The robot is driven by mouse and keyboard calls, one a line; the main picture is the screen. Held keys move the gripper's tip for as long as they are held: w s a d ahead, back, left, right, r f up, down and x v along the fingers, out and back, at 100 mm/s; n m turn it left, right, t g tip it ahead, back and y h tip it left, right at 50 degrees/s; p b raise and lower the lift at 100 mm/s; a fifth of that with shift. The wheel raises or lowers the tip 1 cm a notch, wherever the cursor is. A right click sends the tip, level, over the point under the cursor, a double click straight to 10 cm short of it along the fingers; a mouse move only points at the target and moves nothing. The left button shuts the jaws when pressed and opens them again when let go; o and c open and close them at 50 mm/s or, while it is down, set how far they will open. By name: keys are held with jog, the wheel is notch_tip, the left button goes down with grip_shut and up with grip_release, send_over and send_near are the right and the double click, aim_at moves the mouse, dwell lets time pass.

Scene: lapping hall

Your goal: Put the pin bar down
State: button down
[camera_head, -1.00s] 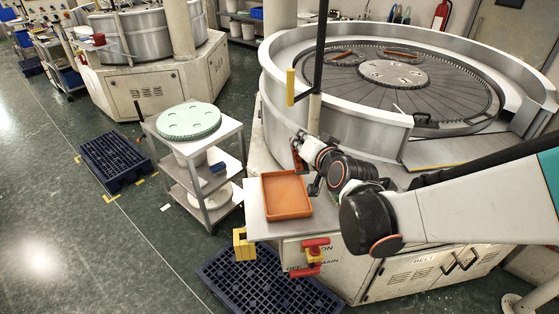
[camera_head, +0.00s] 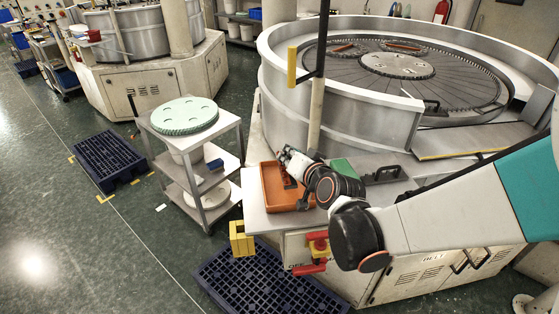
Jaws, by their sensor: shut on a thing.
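My gripper (camera_head: 287,162) is over the orange tray (camera_head: 278,203) on the grey bench beside the large round machine. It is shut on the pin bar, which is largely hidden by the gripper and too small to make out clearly. A dark part shows below the gripper inside the tray outline. I cannot tell whether it is the bar or a finger, or whether it touches the tray floor. My wrist covers the tray's right side.
A green block (camera_head: 343,168) and a black handled piece (camera_head: 385,174) lie on the bench right of my wrist. A trolley (camera_head: 236,128) with a pale green disc (camera_head: 185,115) stands left.

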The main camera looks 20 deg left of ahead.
jog(key=shift+w+d+f+b, duration=0.1)
jog(key=shift+f+b, duration=1.65)
jog(key=shift+f, duration=1.25)
jog(key=shift+r, duration=0.1)
jog(key=c, duration=1.7)
grip_release()
